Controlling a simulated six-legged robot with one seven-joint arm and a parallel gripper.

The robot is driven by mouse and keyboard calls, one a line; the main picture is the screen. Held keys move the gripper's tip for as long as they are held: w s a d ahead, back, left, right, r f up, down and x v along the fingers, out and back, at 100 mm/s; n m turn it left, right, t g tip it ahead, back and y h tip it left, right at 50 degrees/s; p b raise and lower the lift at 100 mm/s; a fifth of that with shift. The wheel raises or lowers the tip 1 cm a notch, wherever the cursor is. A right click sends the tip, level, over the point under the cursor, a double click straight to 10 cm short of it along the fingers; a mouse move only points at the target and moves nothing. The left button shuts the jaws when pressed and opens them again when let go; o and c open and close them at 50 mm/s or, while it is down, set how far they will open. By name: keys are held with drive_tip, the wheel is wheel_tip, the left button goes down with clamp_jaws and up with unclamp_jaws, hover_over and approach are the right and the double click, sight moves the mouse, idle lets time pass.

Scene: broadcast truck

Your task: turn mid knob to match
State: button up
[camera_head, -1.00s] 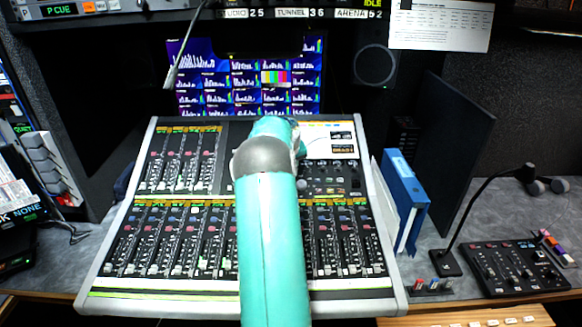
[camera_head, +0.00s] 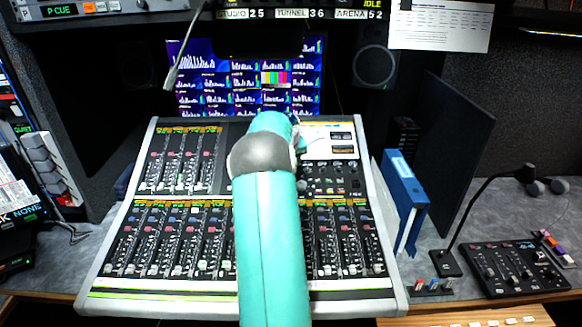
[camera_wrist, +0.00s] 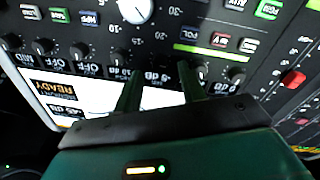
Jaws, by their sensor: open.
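The mixing console (camera_head: 100,270) has many small knobs and faders. A row of small dark knobs runs across the wrist view, including one at the left (camera_wrist: 42,46) and one at the right (camera_wrist: 236,75). Upside-down dB and OFF labels lie under the row; I cannot tell for sure which knob is the mid knob. My gripper (camera_wrist: 157,72) is open, its two dark fingers pointing at this row. I cannot tell whether a knob sits between the fingertips.
A large white dial (camera_wrist: 135,8) is beyond the row. A lit display reading READY (camera_wrist: 55,92) lies by the fingers. Monitors (camera_head: 215,75) are behind.

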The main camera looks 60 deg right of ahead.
drive_tip(key=v, duration=1.1)
drive_tip(key=shift+a+r, duration=0.1)
drive_tip(key=shift+r, duration=0.05)
drive_tip(key=w+a+r+n+t+y, duration=0.1)
drive_tip(key=w+a+r, duration=0.2)
drive_tip(key=a, duration=0.8)
drive_tip(key=w+a+r+n+t, duration=0.1)
drive_tip(key=w+a+r, duration=0.2)
drive_tip(key=a, duration=0.8)
drive_tip(key=w+a+r+n+t+y, duration=0.1)
drive_tip(key=w+a+r, duration=0.25)
drive_tip(key=a, duration=0.65)
drive_tip(key=s+a+n+t+y, duration=0.1)
drive_tip(key=s+a+n, duration=0.1)
drive_tip(key=a, duration=0.8)
drive_tip(key=s+a+n+y, duration=0.1)
drive_tip(key=s+a, duration=0.2)
drive_tip(key=a, duration=0.6)
drive_tip(key=s+a+f+n, duration=0.2)
drive_tip(key=s+a+f, duration=0.3)
drive_tip(key=s+a, duration=0.4)
drive_tip(key=a, duration=0.3)
drive_tip(key=shift+n+y, duration=0.3)
